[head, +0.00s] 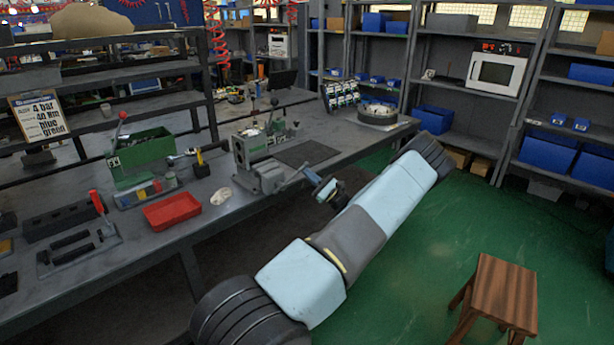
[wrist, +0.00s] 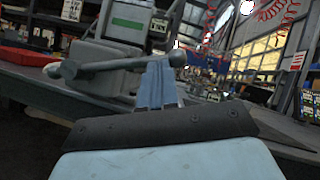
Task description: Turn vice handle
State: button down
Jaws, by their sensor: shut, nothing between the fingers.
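The grey vice (head: 262,172) stands at the front edge of the workbench, left of my gripper in the head view. It also shows in the wrist view (wrist: 98,62). Its bar handle (wrist: 120,65) lies almost level in the wrist view, with a round knob at each end. In the head view the handle (head: 292,181) sticks out from the vice's front. My gripper (wrist: 160,80) is shut and empty. Its blue-grey fingertips are close to the handle's right end and overlap it in the wrist view. I cannot tell whether they touch it.
A red tray (head: 171,211), a green bin (head: 142,152) and a lever tool (head: 97,203) are on the bench to the left. A dark mat (head: 306,153) lies right of the vice. A wooden stool (head: 500,290) stands on open green floor at right.

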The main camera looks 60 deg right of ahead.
dwell(0.5)
jog(key=w+f+v, duration=0.1)
jog(key=f+v, duration=0.1)
jog(key=v, duration=1.1)
jog(key=shift+w+d, duration=0.2)
jog(key=shift+d, duration=0.25)
jog(key=shift+f, duration=0.15)
